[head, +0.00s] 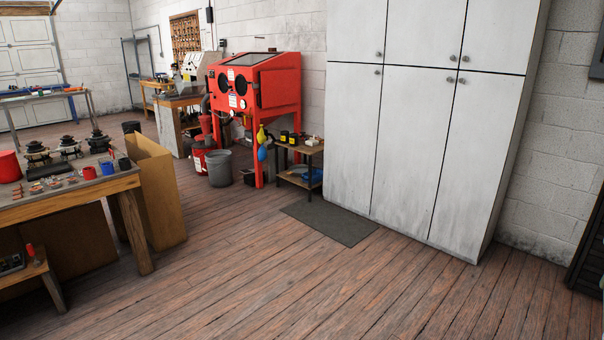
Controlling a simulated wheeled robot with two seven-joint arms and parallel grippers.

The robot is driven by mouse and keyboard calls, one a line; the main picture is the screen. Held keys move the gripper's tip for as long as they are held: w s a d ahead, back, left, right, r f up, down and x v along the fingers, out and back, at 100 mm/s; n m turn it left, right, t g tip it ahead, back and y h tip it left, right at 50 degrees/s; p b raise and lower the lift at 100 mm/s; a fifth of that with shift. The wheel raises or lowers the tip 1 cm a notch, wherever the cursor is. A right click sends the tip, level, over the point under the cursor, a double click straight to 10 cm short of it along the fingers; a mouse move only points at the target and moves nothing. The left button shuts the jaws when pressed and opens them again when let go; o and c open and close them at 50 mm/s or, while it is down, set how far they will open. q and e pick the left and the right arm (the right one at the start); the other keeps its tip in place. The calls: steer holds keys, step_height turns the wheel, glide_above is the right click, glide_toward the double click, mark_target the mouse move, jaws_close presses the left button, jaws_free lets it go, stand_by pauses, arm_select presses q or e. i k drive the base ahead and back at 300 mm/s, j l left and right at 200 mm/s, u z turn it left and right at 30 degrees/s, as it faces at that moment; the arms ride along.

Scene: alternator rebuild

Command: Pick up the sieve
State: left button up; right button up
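I cannot make out a sieve for certain in the head view. A small side table (299,149) stands between the red blasting cabinet and the tall white cupboards, with small dark and yellow containers on its top. A blue item (311,175) lies on its lower shelf, too small to identify. Neither of my grippers is in view.
The red cabinet (273,79) stands on legs beside a grey bucket (219,168). A dark mat (330,222) lies before the side table. A workbench (75,194) with parts and a tall cardboard-coloured bin (166,198) are at left. The wooden floor in front is clear.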

mark_target(297, 171)
steer(key=i+j+u, duration=0.3)
steer(key=i, duration=0.55)
steer(key=i+u, duration=0.25)
steer(key=i, duration=3.5)
